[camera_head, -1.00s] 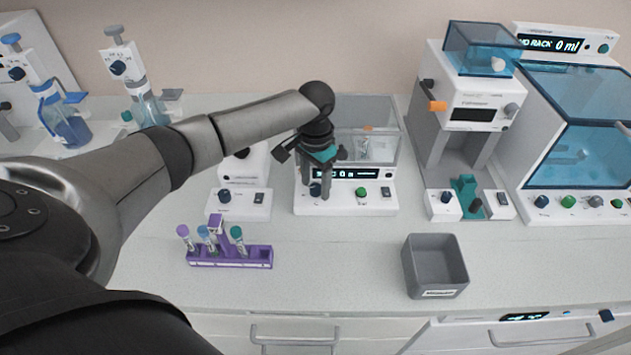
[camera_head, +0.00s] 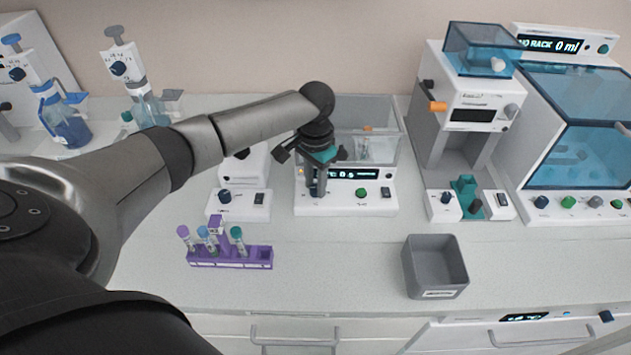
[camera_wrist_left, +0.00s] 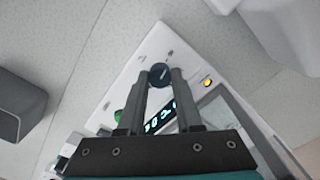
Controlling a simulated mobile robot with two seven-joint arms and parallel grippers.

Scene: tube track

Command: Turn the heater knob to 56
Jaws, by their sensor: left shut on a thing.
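The heater (camera_head: 345,205) is a white unit with a clear chamber, at the back middle of the bench in the head view. Its dark blue knob (camera_wrist_left: 160,74) sits between my fingertips in the left wrist view, with a pale pointer mark on its face. My left gripper (camera_head: 317,192) reaches down to the front panel and is shut on this knob. The lit display (camera_head: 355,174) is partly covered by my fingers, and I cannot read its number. In the left wrist view the display (camera_wrist_left: 160,122) is also partly hidden. My right gripper is not in view.
A green button (camera_head: 361,192) and a dark switch are right of the knob. A purple tube rack (camera_head: 230,258) and a grey bin (camera_head: 436,268) stand in front. Other devices flank the heater, including a white machine (camera_head: 474,105) at right. The front middle bench is clear.

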